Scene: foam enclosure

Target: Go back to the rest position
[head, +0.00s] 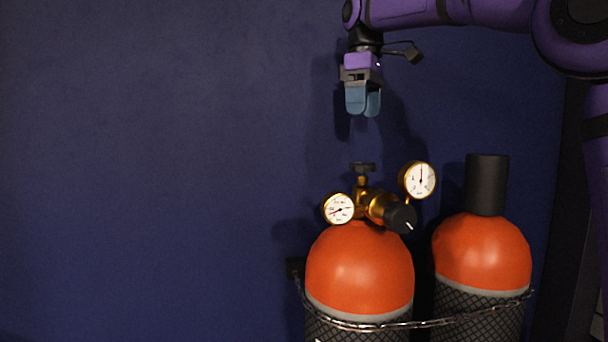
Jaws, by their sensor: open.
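My gripper (363,114) hangs at the upper right of the head view, with its blue fingers pointing down. It is open and nothing shows between the fingers. It is above the brass regulator (372,203) on the left gas cylinder (360,266), with a clear gap between them. The regulator carries two round white gauges, one at the left (340,209) and a higher one at the right (420,180), and a dark knob on top (362,168). My purple arm comes in from the upper right.
A second orange-topped cylinder (482,252) with a black cap (487,184) stands at the right. A chain (424,323) runs across both cylinders. The dark blue wall (150,170) is behind them. The left half of the view is clear.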

